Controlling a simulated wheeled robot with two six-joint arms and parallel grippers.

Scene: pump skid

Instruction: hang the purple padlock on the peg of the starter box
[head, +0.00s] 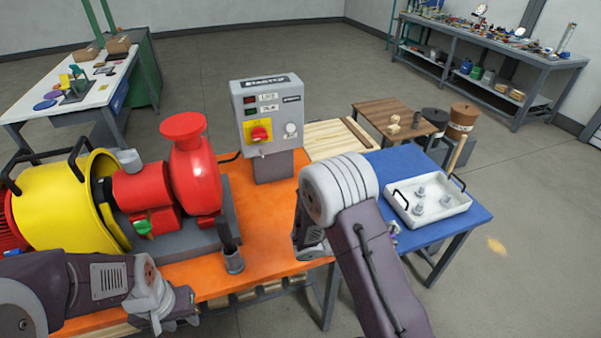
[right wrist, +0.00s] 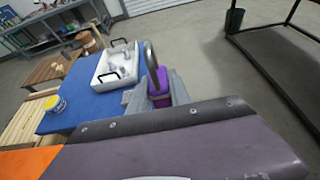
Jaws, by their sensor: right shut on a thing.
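The purple padlock (right wrist: 159,92) stands upright between the fingers of my right gripper (right wrist: 157,98) in the right wrist view, its grey shackle up. My right gripper is shut on its body. In the head view my right arm hides most of that gripper, and only a small purple bit of the padlock (head: 393,231) shows over the blue table. The grey starter box (head: 273,108) stands on a post at the back of the orange bench, with a red knob on a yellow plate. Its peg is too small to make out clearly. My left gripper (head: 178,312) is low at the bench's front edge, its opening unclear.
A red pump (head: 190,165) and yellow guard (head: 60,205) fill the bench's left side. A white tray (head: 430,220) with metal parts sits on the blue table (head: 392,160). The orange bench before the starter box is clear.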

